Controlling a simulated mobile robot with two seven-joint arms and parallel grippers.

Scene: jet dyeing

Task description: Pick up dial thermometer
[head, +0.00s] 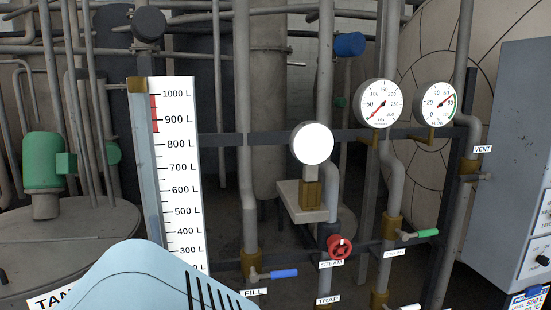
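A round dial with a plain white face (312,143) stands upright on a brass-coloured block, on a small pale shelf (289,197) in the middle of the head view. No scale or needle shows on its face. It looks like the dial thermometer, but I cannot read any label on it. Neither of my grippers is in view.
A white litre scale (179,170) stands left of the shelf. Below the shelf are a red STEAM knob (339,247), a blue FILL lever (284,273) and a green lever (428,233). Vertical pipes flank the shelf closely. A grey cabinet (508,150) stands at right.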

